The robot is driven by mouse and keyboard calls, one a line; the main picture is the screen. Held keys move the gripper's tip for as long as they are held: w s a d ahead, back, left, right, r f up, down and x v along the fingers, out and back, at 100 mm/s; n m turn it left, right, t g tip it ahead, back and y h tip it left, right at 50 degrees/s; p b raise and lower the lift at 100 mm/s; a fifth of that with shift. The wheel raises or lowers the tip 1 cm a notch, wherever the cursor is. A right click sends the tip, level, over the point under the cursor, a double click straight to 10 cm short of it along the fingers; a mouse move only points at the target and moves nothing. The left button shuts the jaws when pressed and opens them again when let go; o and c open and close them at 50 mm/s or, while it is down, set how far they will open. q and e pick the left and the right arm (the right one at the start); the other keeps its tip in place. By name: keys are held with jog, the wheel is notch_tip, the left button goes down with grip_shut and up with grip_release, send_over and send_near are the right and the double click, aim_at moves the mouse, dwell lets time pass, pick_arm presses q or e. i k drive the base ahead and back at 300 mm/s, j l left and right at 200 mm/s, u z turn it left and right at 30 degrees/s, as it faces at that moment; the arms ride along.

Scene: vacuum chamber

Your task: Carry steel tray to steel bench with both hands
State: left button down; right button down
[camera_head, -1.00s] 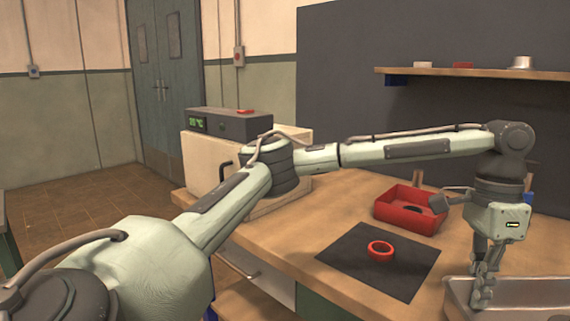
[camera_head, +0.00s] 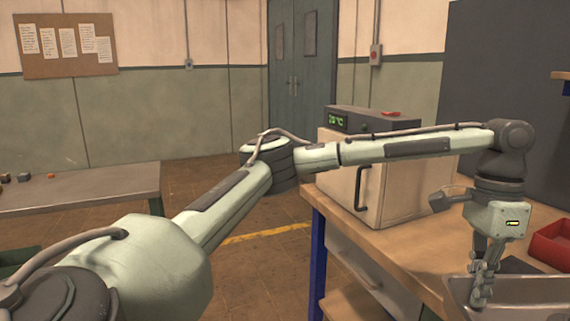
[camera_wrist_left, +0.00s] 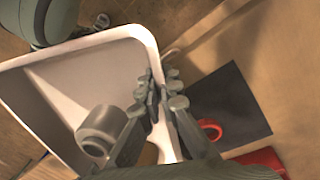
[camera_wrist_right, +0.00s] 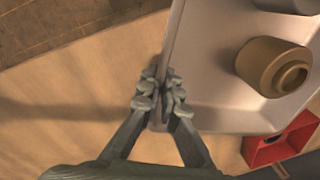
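The steel tray (camera_head: 520,292) is at the bottom right of the head view, partly cut off. My left gripper (camera_wrist_left: 160,100) is shut on its rim; in the head view this gripper (camera_head: 482,292) points down at the tray's left side. My right gripper (camera_wrist_right: 160,95) is shut on another edge of the tray (camera_wrist_right: 205,65) and is outside the head view. A grey cup-like piece (camera_wrist_left: 100,128) and a brass-coloured hollow cylinder (camera_wrist_right: 270,68) are in the tray. The steel bench (camera_head: 85,188) stands at the far left, apart from the tray.
The wooden workbench (camera_head: 400,250) carries a boxy oven (camera_head: 380,180), a red bin (camera_head: 552,245) and a black mat (camera_wrist_left: 235,105) with a red ring (camera_wrist_left: 210,130). Small parts (camera_head: 22,178) lie on the steel bench's left. Open floor (camera_head: 235,215) lies between the benches.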

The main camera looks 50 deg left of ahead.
aim_at(65, 186)
jog(key=u, duration=2.45)
jog(key=i+u, duration=0.1)
jog(key=u, duration=0.15)
jog(key=i+u, duration=0.15)
jog(key=u, duration=0.15)
jog(key=i, duration=1.5)
jog(key=i+j, duration=0.15)
jog(key=i, duration=1.3)
